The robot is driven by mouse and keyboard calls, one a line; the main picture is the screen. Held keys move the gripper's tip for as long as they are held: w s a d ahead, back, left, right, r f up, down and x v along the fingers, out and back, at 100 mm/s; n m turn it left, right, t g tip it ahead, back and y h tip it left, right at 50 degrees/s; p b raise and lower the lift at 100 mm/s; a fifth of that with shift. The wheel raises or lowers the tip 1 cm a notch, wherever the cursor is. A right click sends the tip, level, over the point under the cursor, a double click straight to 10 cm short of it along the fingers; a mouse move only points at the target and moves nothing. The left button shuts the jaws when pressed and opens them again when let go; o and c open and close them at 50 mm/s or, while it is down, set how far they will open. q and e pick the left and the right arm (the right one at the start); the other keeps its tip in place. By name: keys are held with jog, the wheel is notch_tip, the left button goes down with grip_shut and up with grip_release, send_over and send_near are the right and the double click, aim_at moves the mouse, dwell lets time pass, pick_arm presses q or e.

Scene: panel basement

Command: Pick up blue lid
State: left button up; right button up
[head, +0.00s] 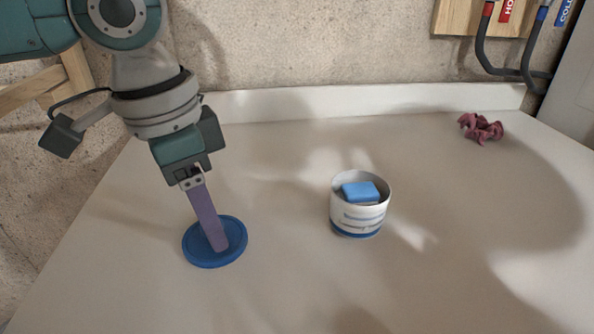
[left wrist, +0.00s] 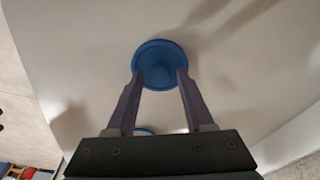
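The blue lid (head: 230,258) is a round, flat disc lying on the white counter at the left in the head view. It also shows in the left wrist view (left wrist: 160,48), at the top middle. My left gripper (head: 217,246) points down, with its purple fingertips over the lid. In the left wrist view the left gripper (left wrist: 160,80) has its two fingers spread apart, their tips overlapping the lid's near left and right sides. I cannot tell whether the tips touch the lid. The fingers hide part of it in the head view. My right gripper is not in view.
A white and blue cup (head: 358,217) with a blue block (head: 361,192) in it stands right of the lid. A crumpled dark red cloth (head: 481,128) lies at the back right. Pipes (head: 512,73) run down the wall there. The counter (head: 440,190) between is clear.

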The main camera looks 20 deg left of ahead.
pick_arm(q)
grip_shut()
dwell(0.4)
